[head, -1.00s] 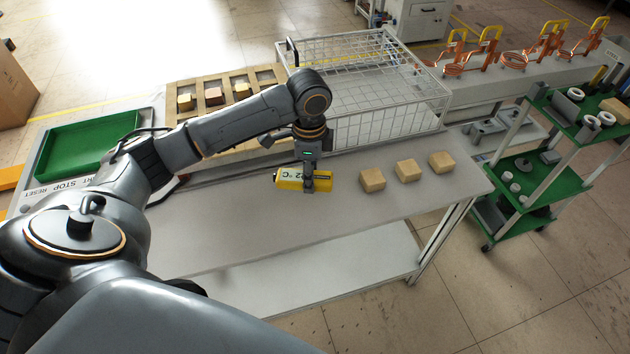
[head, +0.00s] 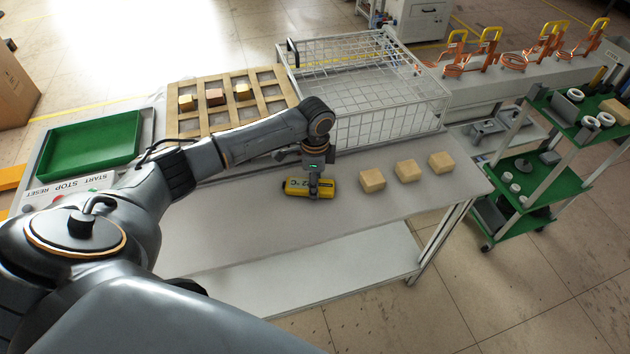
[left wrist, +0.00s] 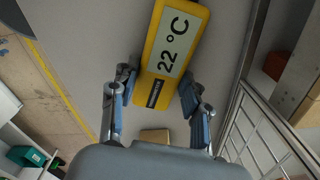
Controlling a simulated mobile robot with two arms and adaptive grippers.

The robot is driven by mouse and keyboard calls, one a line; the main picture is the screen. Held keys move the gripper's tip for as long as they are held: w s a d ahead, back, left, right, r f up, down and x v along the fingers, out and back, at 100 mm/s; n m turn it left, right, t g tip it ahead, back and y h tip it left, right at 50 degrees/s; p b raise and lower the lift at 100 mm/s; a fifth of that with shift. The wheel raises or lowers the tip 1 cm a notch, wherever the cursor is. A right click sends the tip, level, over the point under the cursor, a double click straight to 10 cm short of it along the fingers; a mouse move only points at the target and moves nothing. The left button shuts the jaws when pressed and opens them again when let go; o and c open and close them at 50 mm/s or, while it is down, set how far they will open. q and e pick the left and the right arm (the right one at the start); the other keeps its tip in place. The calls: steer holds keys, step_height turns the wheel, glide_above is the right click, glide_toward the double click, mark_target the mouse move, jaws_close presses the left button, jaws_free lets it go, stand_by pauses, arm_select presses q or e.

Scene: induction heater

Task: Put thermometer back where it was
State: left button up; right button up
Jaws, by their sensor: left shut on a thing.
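The thermometer is a yellow block with a pale display reading 22 °C and a dark label. It shows in the left wrist view (left wrist: 174,55) and in the head view (head: 298,187), low at the table top (head: 250,222). My left gripper (head: 314,190) is shut on it from above. In the left wrist view the fingers (left wrist: 160,95) stand on both sides of the thermometer's lower end. I cannot tell whether the thermometer touches the table. My right gripper is not in view.
Several tan blocks (head: 372,180) stand right of the thermometer. A wire basket (head: 390,118) stands behind it. A wooden rack (head: 195,128) with blocks and a green tray (head: 90,148) are at the left. The front of the table is clear.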

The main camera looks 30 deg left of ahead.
arm_select(q)
steer(key=shift+f, duration=0.1)
steer(key=o, duration=1.2)
steer(key=shift+o, duration=0.2)
step_height(320, 180, up, 12)
steer(key=shift+b, duration=0.3)
steer(key=shift+d, duration=0.1)
